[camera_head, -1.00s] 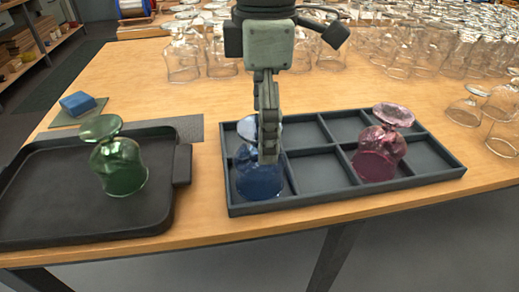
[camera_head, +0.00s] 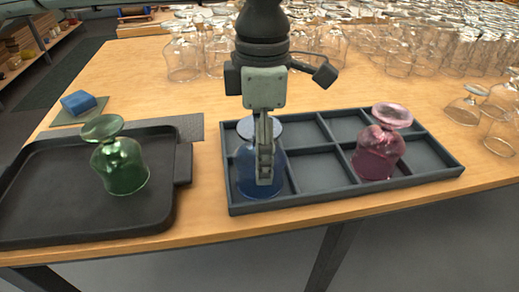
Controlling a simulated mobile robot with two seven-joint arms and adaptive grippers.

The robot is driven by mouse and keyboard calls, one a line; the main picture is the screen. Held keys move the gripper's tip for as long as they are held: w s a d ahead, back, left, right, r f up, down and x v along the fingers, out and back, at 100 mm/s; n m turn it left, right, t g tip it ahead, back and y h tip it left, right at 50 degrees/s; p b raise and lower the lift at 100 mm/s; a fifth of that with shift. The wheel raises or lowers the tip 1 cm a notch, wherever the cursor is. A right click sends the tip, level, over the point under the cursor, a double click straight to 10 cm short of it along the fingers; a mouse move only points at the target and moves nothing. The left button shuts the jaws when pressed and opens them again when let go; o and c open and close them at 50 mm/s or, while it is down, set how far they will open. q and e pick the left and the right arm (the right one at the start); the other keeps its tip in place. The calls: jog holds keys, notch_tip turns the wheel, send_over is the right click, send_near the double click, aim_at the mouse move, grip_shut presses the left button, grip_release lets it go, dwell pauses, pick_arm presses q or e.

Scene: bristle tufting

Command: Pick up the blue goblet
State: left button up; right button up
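The blue goblet (camera_head: 245,174) stands upside down, base up, in the front left compartment of the dark divided tray (camera_head: 330,196). One gripper (camera_head: 265,183), seemingly my left, comes straight down from the top of the picture. Its fingers point down and overlap the goblet's stem and bowl, hiding part of both. The fingers are seen edge-on, so their gap and any contact with the goblet cannot be told. My other gripper is not in view.
A pink goblet (camera_head: 378,155) stands inverted at the divided tray's right. A green goblet (camera_head: 121,168) stands inverted on a black tray (camera_head: 60,215) at left. A blue block (camera_head: 78,102) lies behind it. Many clear glasses (camera_head: 400,52) crowd the back. Bare table (camera_head: 130,75) shows at back left.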

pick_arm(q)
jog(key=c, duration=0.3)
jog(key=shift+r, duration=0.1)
